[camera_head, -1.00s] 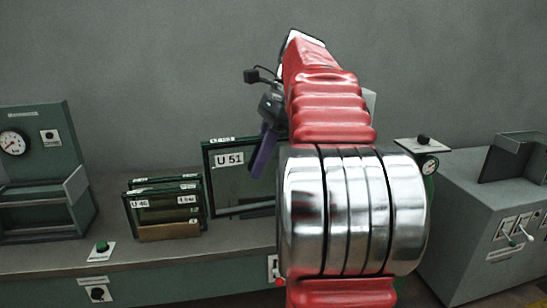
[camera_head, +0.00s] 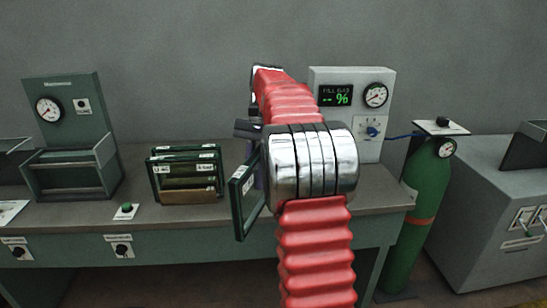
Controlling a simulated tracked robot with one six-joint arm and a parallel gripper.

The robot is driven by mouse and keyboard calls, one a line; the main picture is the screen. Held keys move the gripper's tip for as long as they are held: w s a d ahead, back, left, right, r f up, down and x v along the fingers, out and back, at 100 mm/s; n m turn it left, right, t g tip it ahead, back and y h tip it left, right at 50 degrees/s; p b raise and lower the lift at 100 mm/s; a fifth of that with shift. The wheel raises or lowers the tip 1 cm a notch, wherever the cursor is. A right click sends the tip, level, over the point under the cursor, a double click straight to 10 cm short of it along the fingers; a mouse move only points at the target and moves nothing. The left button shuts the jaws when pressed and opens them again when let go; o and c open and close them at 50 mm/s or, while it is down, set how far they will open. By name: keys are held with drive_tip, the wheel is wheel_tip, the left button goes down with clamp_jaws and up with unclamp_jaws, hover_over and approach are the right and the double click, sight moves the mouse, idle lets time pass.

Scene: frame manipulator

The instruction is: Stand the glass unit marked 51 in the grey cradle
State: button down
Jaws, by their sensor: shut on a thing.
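The glass unit marked 51 (camera_head: 244,197), a dark-green-framed pane with a white label, is held upright and nearly edge-on, left of my arm's silver joint. Its label is too oblique to read now. My gripper (camera_head: 257,172) is shut on it; its dark purple fingers are mostly hidden behind the arm and the pane. A grey-green open holder (camera_head: 108,152), which looks like the cradle, stands at the left of the bench below a gauge panel. It looks empty and is apart from the unit.
Other framed glass units (camera_head: 186,158) stand on the bench between the holder and my gripper. A green button (camera_head: 125,208) sits near the front edge. A fill gas panel (camera_head: 350,93) stands behind my arm. A green gas cylinder (camera_head: 427,185) is at the right.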

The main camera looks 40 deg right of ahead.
drive_tip(key=w+a+f+n+h, duration=0.1)
drive_tip(key=w+a+f+n, duration=0.1)
drive_tip(key=a+f+n, duration=0.2)
drive_tip(key=w+a+f+n+g+h, duration=0.1)
drive_tip(key=a+f+n, duration=0.3)
drive_tip(key=a+f, duration=0.6)
drive_tip(key=w+a+f+n+g+h, duration=0.1)
drive_tip(key=w+a+f+n, duration=0.3)
drive_tip(key=a+f, duration=0.3)
drive_tip(key=a, duration=0.4)
drive_tip(key=shift+f+h, duration=0.3)
drive_tip(key=shift+f, duration=0.05)
